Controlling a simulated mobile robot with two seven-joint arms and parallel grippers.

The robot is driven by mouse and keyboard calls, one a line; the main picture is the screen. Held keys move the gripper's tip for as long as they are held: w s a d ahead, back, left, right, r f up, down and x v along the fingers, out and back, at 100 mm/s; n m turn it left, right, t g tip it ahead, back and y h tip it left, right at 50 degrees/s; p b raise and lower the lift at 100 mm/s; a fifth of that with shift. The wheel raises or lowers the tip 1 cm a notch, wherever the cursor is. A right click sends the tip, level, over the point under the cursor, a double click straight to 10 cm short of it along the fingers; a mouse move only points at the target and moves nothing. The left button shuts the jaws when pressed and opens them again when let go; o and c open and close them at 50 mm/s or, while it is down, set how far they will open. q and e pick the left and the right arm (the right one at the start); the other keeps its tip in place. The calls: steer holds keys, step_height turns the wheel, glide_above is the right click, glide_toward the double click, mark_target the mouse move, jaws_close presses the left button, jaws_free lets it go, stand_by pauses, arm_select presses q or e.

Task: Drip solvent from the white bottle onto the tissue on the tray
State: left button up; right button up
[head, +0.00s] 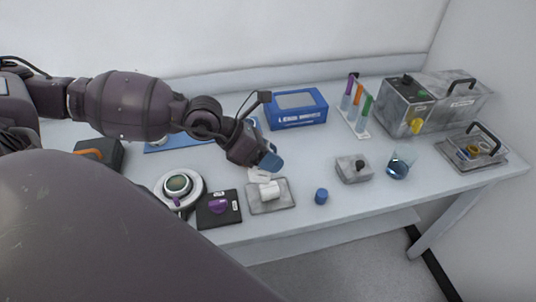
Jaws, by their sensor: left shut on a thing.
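My left gripper (268,165) reaches in from the left, its blue fingertips above the back of a small grey tray (284,204). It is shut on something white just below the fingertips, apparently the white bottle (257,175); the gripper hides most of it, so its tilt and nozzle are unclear. A white piece, apparently the tissue (269,191), lies on the tray, slightly in front of and below the gripper. I cannot tell whether any drop is falling. My right gripper is not in view.
A blue box (297,109) is behind.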

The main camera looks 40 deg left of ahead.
mark_target(266, 180)
arm_select(q)
steer(key=shift+n, duration=0.4)
steer(key=shift+f+n+g+b, duration=0.3)
steer(key=shift+f+g+b, duration=0.1)
steer(key=shift+f+g, duration=0.15)
steer(key=shift+s+f+n+g+b, duration=0.3)
steer(key=shift+f+g+b, duration=0.2)
steer(key=shift+f, duration=0.25)
steer(key=f+g+b, duration=0.1)
steer(key=s+f+n+g+b, duration=0.1)
steer(key=f+g, duration=0.1)
steer(key=shift+d+f, duration=0.1)
steer(key=shift+f, duration=0.05)
steer(key=shift+s+f+n+g+b, duration=0.15)
steer(key=shift+f+n+g+b, duration=0.2)
steer(key=shift+g, duration=0.2)
steer(key=g, duration=0.1)
steer(key=f+n+g, duration=0.1)
steer(key=shift+s+g, duration=0.2)
steer(key=shift+g, duration=0.1)
steer(key=shift+s+f+n+g+h+b, duration=0.15)
steer(key=shift+f+n+g+h+b, duration=0.2)
steer(key=shift+n+g+b, duration=0.35)
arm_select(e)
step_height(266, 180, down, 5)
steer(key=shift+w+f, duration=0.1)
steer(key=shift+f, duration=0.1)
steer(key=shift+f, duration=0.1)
